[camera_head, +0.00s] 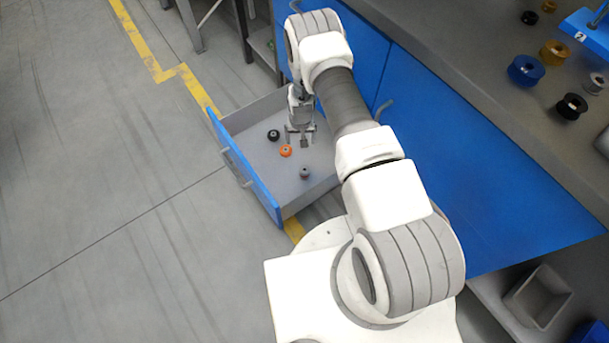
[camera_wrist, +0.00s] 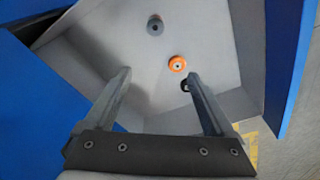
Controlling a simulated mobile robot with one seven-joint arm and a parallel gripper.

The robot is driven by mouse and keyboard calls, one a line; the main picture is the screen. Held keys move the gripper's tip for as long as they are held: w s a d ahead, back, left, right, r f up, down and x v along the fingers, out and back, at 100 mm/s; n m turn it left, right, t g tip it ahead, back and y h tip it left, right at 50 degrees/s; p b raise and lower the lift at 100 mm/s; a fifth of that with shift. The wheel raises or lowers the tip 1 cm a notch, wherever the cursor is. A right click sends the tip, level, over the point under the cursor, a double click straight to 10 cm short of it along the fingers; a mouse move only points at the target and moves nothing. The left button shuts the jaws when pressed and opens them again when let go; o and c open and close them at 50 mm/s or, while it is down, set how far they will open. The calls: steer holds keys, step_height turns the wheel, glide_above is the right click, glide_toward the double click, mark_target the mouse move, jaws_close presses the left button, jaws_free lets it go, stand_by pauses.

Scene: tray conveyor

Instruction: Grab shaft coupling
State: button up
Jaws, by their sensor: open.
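The open drawer (camera_head: 241,122) holds three small round parts; I cannot tell for certain which is the shaft coupling. A grey cylindrical part (camera_head: 305,173) stands nearest my base; it also shows at the top of the wrist view (camera_wrist: 155,25). An orange part (camera_head: 286,151) with a central hole sits in the middle, also in the wrist view (camera_wrist: 177,64). A black part (camera_head: 273,135) lies farthest; in the wrist view (camera_wrist: 185,86) the right finger partly hides it. My gripper (camera_head: 300,136) is open and empty above the drawer, touching none of them.
The drawer's blue front (camera_head: 250,172) with its handle and its grey walls surround the parts. A blue cabinet (camera_head: 450,150) stands to the right under a grey worktop (camera_head: 470,60) with several ring-shaped parts. A grey bin (camera_head: 540,297) sits on a lower shelf.

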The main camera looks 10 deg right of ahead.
glide_toward(304, 170)
steer(key=f+b, duration=0.2)
steer(key=f, duration=0.1)
steer(key=w+f+b, duration=0.1)
steer(key=f+b, duration=0.2)
steer(key=shift+w+a+b, duration=0.1)
steer(key=shift+w+b, duration=0.15)
steer(key=shift+b, duration=0.05)
steer(key=f+b, duration=0.2)
steer(key=f, duration=0.3)
steer(key=shift+d+f+b, duration=0.2)
steer(key=shift+d+b, duration=0.15)
steer(key=shift+b, duration=0.05)
steer(key=shift+w+f, duration=0.1)
steer(key=shift+f, duration=0.35)
steer(key=shift+c, duration=0.3)
jaws_close()
